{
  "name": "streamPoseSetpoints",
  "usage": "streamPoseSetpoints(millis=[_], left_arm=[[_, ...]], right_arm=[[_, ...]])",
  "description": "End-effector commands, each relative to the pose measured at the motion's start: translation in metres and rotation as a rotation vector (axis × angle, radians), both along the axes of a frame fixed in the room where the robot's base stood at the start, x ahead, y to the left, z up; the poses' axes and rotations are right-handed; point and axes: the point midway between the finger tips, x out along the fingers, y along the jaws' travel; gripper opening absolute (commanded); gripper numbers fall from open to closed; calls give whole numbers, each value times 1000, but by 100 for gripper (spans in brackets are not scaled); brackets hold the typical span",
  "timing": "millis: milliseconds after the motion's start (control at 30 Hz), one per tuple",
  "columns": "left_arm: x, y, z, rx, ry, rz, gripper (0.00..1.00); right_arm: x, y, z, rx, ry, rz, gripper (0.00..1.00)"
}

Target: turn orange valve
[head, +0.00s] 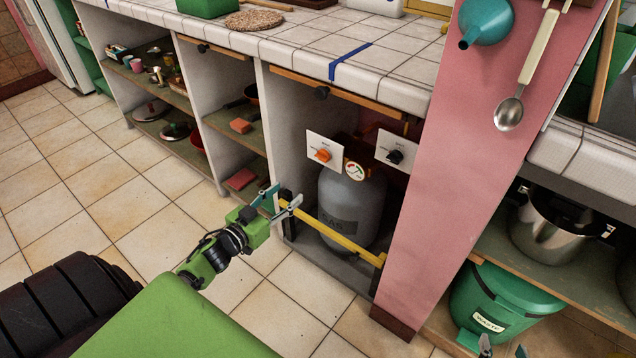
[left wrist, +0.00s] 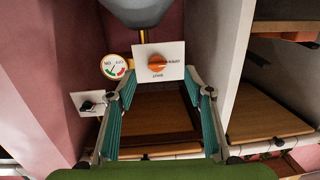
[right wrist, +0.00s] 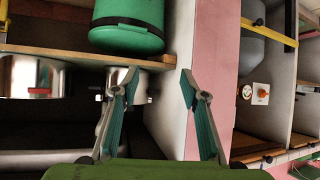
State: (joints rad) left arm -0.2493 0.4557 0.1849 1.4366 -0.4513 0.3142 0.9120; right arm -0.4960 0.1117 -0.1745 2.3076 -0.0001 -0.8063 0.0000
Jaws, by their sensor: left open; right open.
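The orange valve (head: 321,155) is a small knob on a white plate, in front of the grey gas bottle (head: 350,207) in the open bay under the counter. It also shows in the left wrist view (left wrist: 157,63), straight ahead beyond the fingertips, and in the right wrist view (right wrist: 261,93). My left gripper (head: 279,201) is open and empty, below and left of the valve, apart from it. My right gripper (head: 502,350) is open and empty at the bottom right, by the green bin; its fingers show in the right wrist view (right wrist: 160,80).
A black knob (head: 395,157) on a second white plate and a round gauge (head: 354,171) are right of the valve. A yellow bar (head: 335,230) crosses the bay front. A pink pillar (head: 455,170) stands right. A green bin (head: 500,300) and steel pot (head: 550,235) lie beyond it.

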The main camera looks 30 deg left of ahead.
Motion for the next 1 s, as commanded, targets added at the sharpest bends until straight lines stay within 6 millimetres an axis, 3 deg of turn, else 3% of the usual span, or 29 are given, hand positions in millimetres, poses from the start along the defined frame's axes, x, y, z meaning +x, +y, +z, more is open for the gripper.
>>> streamPoseSetpoints(millis=[233,467,700,1000], left_arm=[[12,-3,22,0,-93,-55,47],[30,-5,25,-1,-98,-57,47],[67,-8,25,1,-98,-57,47],[109,-11,24,1,-97,-56,47]], right_arm=[[-4,0,26,17,-79,1,40],[9,6,49,43,-186,8,40],[27,17,95,98,-411,22,40],[32,27,159,173,-701,39,40]])
